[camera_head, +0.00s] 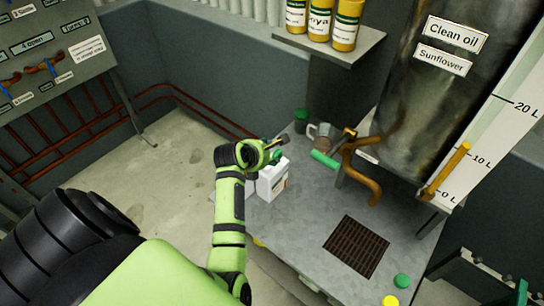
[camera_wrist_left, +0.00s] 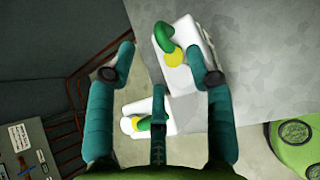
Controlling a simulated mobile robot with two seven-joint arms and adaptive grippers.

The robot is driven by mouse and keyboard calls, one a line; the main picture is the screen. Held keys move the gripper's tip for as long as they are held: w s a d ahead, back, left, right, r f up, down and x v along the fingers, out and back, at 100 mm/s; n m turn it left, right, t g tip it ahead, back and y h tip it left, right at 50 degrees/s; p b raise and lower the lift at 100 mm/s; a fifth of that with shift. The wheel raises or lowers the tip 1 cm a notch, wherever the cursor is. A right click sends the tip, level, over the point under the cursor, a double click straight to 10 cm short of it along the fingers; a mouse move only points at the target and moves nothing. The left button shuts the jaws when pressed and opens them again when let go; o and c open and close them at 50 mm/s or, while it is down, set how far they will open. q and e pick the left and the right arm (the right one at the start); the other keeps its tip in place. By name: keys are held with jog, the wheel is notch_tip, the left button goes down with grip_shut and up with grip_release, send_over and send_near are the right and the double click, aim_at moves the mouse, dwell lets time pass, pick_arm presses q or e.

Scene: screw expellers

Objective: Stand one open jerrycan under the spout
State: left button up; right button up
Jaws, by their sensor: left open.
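A white jerrycan (camera_head: 272,182) with a green handle stands on the grey bench near its left edge. It also shows in the left wrist view (camera_wrist_left: 182,72), with a yellow round patch at its neck; I cannot tell whether that is a cap. A second white jerrycan (camera_wrist_left: 148,112) lies beyond my fingers there, partly hidden by them. My left gripper (camera_head: 277,150) is open above the first jerrycan; in the wrist view its fingertips (camera_wrist_left: 160,76) are spread, with the jerrycan toward the right finger. The brown spout (camera_head: 366,180) curves down from the metal tank (camera_head: 408,110). My right gripper is not in view.
A dark grate (camera_head: 357,246) is set in the bench in front of the spout. A green cylinder (camera_head: 324,160) and a grey jug (camera_head: 319,134) are behind the jerrycan. A green cap (camera_head: 402,281) and a yellow cap (camera_head: 390,300) lie at the front. A bottle shelf (camera_head: 362,45) overhangs the back.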

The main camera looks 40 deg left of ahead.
pick_arm(q)
jog(key=shift+p+x, duration=0.45)
jog(key=shift+x, duration=2.15)
jog(key=shift+r, duration=0.1)
grip_shut()
jog(key=shift+r, duration=0.1)
